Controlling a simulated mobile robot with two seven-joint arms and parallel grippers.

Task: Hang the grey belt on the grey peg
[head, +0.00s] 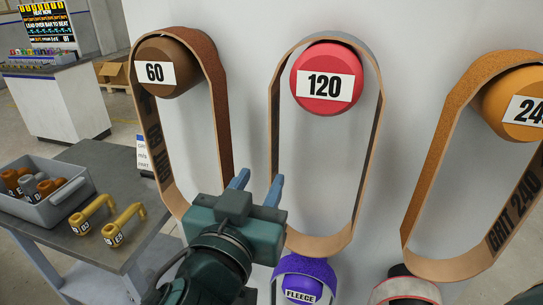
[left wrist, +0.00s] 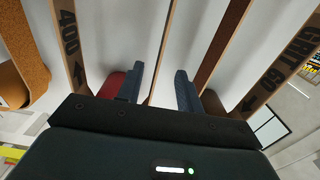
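The belt with a greyish outer face (head: 376,75) hangs on the red peg marked 120 (head: 325,75). In the left wrist view this belt (left wrist: 72,45) shows the number 400, and part of the red peg (left wrist: 108,86) shows behind a finger. My left gripper (head: 257,184) is open, at the belt's left strand, below the peg. In the left wrist view the strand's thin edge runs between the fingers (left wrist: 160,88), apart from both as far as I can tell. I see no grey peg. My right gripper is out of view.
A brown belt (head: 217,95) hangs on brown peg 60 (head: 168,68), close left of my gripper. An orange belt (head: 440,135) hangs on orange peg 240 (head: 515,103). A purple FLEECE peg (head: 300,288) is below. A cart (head: 110,165) with a grey bin (head: 48,212) stands left.

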